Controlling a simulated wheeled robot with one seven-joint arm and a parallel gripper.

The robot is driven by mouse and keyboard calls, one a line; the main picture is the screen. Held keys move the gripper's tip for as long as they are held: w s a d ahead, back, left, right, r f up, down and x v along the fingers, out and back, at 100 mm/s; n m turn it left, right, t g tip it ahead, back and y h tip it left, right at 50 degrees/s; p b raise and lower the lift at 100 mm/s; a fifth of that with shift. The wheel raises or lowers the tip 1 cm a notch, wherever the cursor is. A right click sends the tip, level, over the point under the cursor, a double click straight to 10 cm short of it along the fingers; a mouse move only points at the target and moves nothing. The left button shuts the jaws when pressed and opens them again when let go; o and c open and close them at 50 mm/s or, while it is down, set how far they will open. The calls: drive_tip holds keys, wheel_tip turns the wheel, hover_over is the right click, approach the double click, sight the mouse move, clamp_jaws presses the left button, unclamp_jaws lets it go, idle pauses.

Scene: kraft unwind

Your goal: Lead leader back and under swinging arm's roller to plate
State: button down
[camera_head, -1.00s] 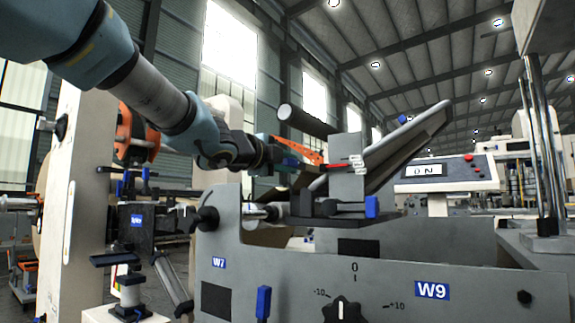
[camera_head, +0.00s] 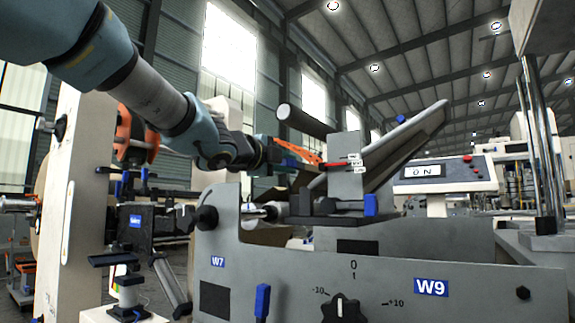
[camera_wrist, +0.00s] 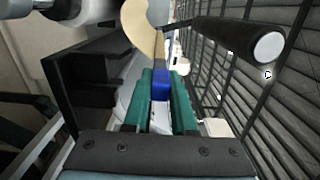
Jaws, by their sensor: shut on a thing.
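In the wrist view my gripper (camera_wrist: 160,92), with green fingers, is shut on a blue tab (camera_wrist: 160,80). Tan kraft paper (camera_wrist: 135,22) shows just beyond the tab, curving toward the top; I take it for the leader. A dark roller (camera_wrist: 235,36) with a pale end cap is to the right of my fingers, apart from them. In the head view my gripper (camera_head: 272,154) is behind the machine's grey frame, below and left of the dark roller (camera_head: 304,120). Its fingertips and the tab are hard to make out there. A sloping grey plate (camera_head: 410,140) is to the right.
The grey side frame (camera_head: 300,270), with W7 and W9 labels and a dial, stands in front. A grey block (camera_head: 345,150) with small tags is right of my gripper. A control box (camera_head: 445,174) stands farther right. Black bracketry (camera_wrist: 90,75) is close left of my fingers.

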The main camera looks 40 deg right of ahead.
drive_tip(key=shift+f, duration=0.2)
drive_tip(key=shift+f+b, duration=1.15)
drive_tip(key=shift+b, duration=0.1)
drive_tip(key=shift+f, duration=0.15)
drive_tip(key=shift+f+b, duration=1.35)
drive_tip(key=shift+b, duration=0.1)
drive_tip(key=shift+f, duration=0.3)
drive_tip(key=c, duration=0.7)
unclamp_jaws()
drive_tip(key=shift+o, duration=0.2)
drive_tip(key=shift+a, duration=0.1)
